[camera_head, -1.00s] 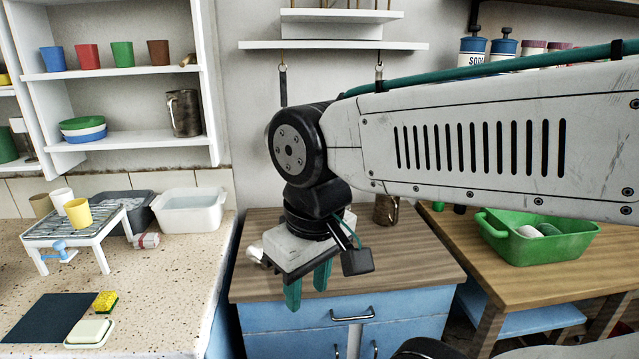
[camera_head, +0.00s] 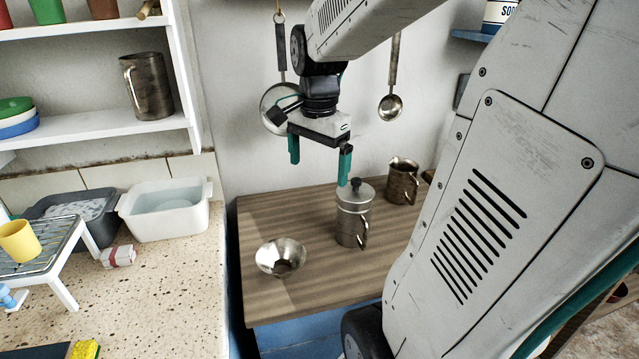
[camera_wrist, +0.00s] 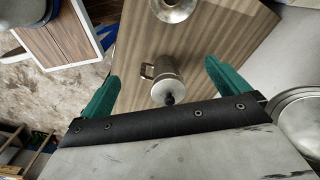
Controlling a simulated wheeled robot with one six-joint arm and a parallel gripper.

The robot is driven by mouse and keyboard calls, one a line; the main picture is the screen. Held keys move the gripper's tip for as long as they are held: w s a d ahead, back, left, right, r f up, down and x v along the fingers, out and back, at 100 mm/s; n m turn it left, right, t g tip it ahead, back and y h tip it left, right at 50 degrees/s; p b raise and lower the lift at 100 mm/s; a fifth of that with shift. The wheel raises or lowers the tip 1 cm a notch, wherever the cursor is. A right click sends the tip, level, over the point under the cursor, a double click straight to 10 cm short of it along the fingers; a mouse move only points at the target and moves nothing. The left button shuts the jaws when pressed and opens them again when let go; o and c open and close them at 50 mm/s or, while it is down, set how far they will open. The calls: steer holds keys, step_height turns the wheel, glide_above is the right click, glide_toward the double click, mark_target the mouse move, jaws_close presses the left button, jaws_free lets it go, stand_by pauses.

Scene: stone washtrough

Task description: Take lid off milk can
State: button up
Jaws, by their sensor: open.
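The milk can (camera_head: 352,226) is a metal can with a side handle, upright on the wooden worktop (camera_head: 300,218). Its lid (camera_head: 354,194), with a dark knob on top, sits on the can. My gripper (camera_head: 320,161) is open and empty, above and a little left of the can in the head view, its teal fingers pointing down. In the wrist view the can (camera_wrist: 163,70) lies between and beyond my open fingers (camera_wrist: 165,85), with its lid (camera_wrist: 166,91) towards the camera. I see no contact between fingers and lid.
A metal bowl (camera_head: 281,257) stands left of the can and a metal jug (camera_head: 402,181) behind it to the right. A ladle (camera_head: 391,105) and a pan (camera_head: 277,108) hang on the wall behind my gripper.

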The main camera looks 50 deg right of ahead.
mark_target(357, 179)
steer(key=d+f+m, duration=0.1)
steer(key=d+m, duration=0.2)
steer(key=d, duration=0.1)
steer(key=d+f+m, duration=0.2)
steer(key=d+m, duration=0.1)
steer(key=d, duration=0.2)
steer(key=w+d+f+m, duration=0.1)
steer(key=d+m, duration=0.3)
steer(key=d, duration=0.1)
steer(key=shift+d+f, duration=0.15)
steer(key=shift+f, duration=0.05)
steer(key=f, duration=0.7)
steer(key=shift+s+f, duration=0.2)
steer(key=shift+f, duration=0.05)
steer(key=shift+d, duration=0.1)
steer(key=c, duration=0.8)
